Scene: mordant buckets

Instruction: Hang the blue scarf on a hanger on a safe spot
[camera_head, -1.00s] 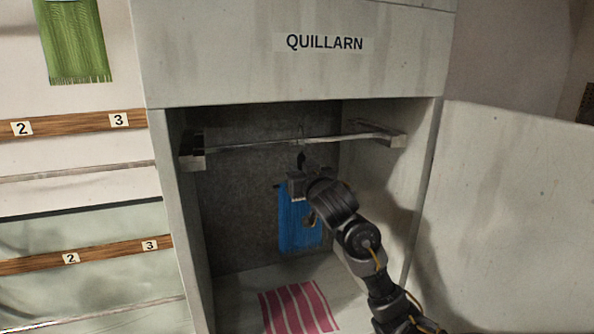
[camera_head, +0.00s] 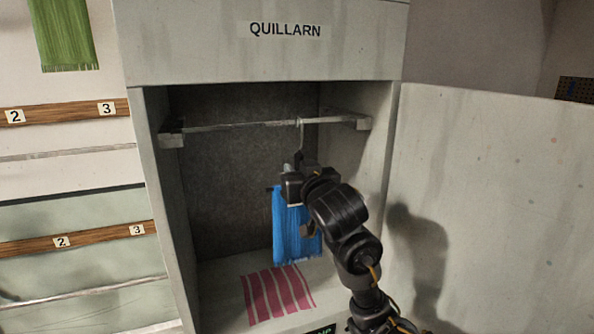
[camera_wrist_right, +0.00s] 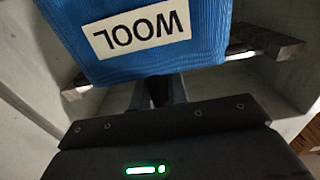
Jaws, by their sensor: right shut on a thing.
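The blue scarf (camera_head: 291,230) hangs on a hanger inside an open cabinet. My right gripper (camera_head: 293,184) is shut on the hanger just above the scarf. The thin hanger hook (camera_head: 301,138) rises to the metal rail (camera_head: 240,127) and overlaps it in the picture. I cannot tell whether it rests on the rail. In the right wrist view the scarf (camera_wrist_right: 210,28) fills the top, with an upside-down white label "WOOL" (camera_wrist_right: 143,34). My left gripper is not in view.
The cabinet (camera_head: 265,52) is labelled "QUILLARN". A pink striped cloth (camera_head: 278,293) lies on its floor. Its door or side panel (camera_head: 490,190) stands at right. At left, a green fringed scarf (camera_head: 65,35) hangs above numbered wooden strips (camera_head: 60,113). The rail's left part is empty.

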